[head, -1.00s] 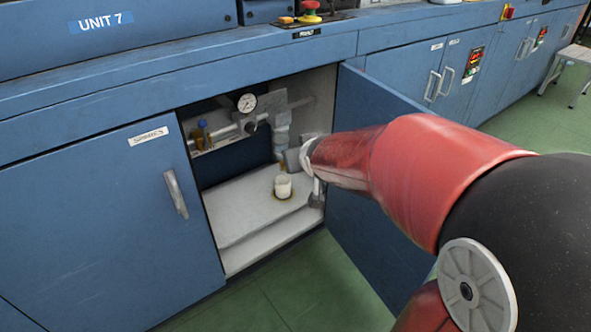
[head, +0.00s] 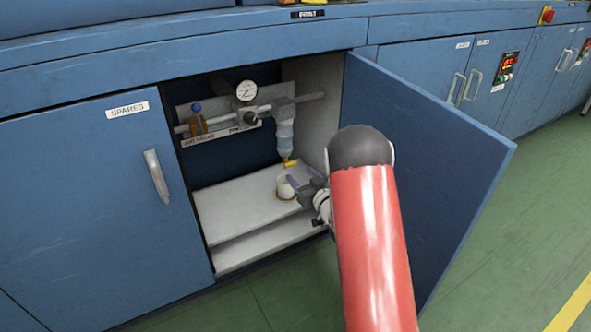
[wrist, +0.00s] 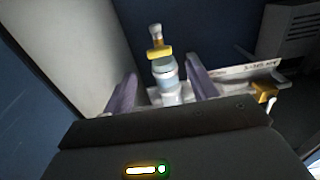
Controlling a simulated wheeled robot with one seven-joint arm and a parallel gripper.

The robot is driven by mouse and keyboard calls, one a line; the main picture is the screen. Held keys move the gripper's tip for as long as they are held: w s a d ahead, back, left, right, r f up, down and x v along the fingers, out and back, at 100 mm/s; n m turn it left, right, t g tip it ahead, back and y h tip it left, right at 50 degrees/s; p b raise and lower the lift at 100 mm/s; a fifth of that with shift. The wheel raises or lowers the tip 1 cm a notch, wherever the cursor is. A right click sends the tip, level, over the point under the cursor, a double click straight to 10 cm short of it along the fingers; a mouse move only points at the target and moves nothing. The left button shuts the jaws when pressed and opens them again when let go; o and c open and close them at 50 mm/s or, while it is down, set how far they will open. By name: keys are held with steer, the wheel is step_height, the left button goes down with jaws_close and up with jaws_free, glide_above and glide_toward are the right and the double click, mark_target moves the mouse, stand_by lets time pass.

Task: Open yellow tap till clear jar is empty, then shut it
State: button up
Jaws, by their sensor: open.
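The clear jar (head: 284,134) hangs from the pipework inside the open cabinet; I cannot tell how much liquid it holds. The yellow tap (head: 289,163) is at its lower end. In the wrist view, the jar (wrist: 166,74) and yellow tap (wrist: 158,53) appear beyond and between my purple fingers. My gripper (head: 302,179) is inside the cabinet, below and slightly right of the tap. A white cup (head: 285,188) stands on the shelf beneath the tap, partly hidden by my gripper.
The open blue door (head: 430,165) is right of my arm, and the cabinet's side wall (head: 313,125) is close to my gripper. The shelf's left part (head: 235,208) is clear.

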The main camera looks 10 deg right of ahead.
mark_target(291, 165)
steer(key=x, duration=0.5)
steer(key=shift+w+a, duration=0.15)
steer(key=shift+w, duration=0.15)
steer(key=c, duration=1)
